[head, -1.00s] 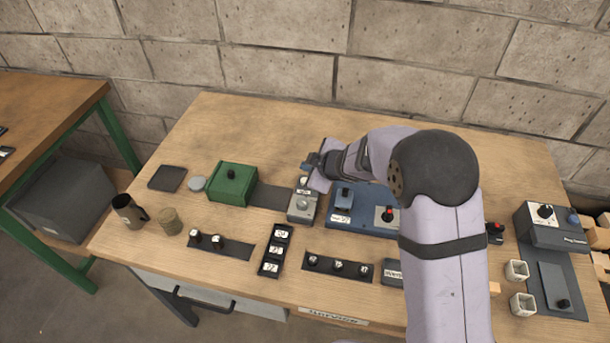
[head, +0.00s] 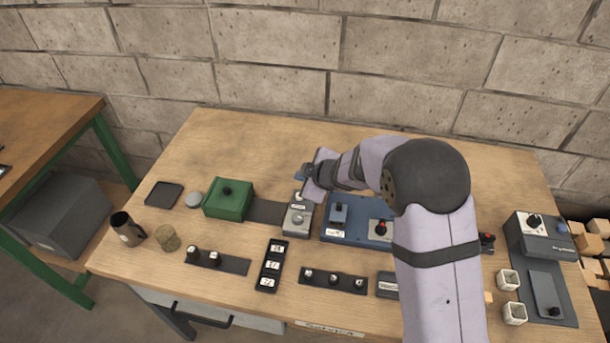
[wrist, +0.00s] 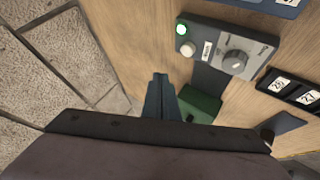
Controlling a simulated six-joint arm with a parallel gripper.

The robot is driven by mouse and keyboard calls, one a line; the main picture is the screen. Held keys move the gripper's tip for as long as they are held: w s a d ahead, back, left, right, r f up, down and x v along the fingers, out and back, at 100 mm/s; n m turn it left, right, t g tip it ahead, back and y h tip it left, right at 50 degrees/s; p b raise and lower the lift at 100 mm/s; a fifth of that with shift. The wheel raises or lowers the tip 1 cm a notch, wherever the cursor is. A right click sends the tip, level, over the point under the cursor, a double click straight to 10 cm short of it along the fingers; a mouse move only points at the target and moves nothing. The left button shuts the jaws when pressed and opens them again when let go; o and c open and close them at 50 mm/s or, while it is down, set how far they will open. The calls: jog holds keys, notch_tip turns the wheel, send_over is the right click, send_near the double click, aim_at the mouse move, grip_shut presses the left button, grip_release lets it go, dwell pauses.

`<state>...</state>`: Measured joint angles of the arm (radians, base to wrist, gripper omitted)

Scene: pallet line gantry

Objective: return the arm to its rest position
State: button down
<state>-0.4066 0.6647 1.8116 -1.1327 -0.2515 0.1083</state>
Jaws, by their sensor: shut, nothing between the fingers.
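My gripper (head: 304,172) is in the head view, raised above the back of the bench, behind a small grey control box (head: 298,222). In the wrist view its fingers (wrist: 160,88) are together with nothing between them. The grey control box with its dial, white button and lit green lamp also shows in the wrist view (wrist: 213,52), apart from the fingers. The fingers' far side is partly hidden by my wrist in the head view.
A green box (head: 228,204) with a black knob stands left of the grey box. A blue panel (head: 338,234) with a red-topped control lies to the right, partly behind my arm. A mug (head: 127,229) stands at the left edge. The bench's back left is clear.

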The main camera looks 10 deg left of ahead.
jog(key=s+d+r+m+h, duration=0.25)
jog(key=s+d+m, duration=0.2)
jog(key=d, duration=0.65)
jog(key=s+d+r+m+h, duration=0.1)
jog(key=s+d+m+h, duration=0.3)
jog(key=d, duration=0.8)
jog(key=s+d+m+g, duration=0.3)
jog(key=s+m, duration=0.1)
jog(key=s, duration=0.7)
jog(key=s+d+f+m+g, duration=0.1)
jog(key=s+m, duration=0.4)
jog(key=s, duration=0.6)
jog(key=d+g, duration=0.1)
jog(key=g, duration=0.1)
jog(key=shift+d+g, duration=0.4)
jog(key=shift+f, duration=0.1)
dwell(2.8)
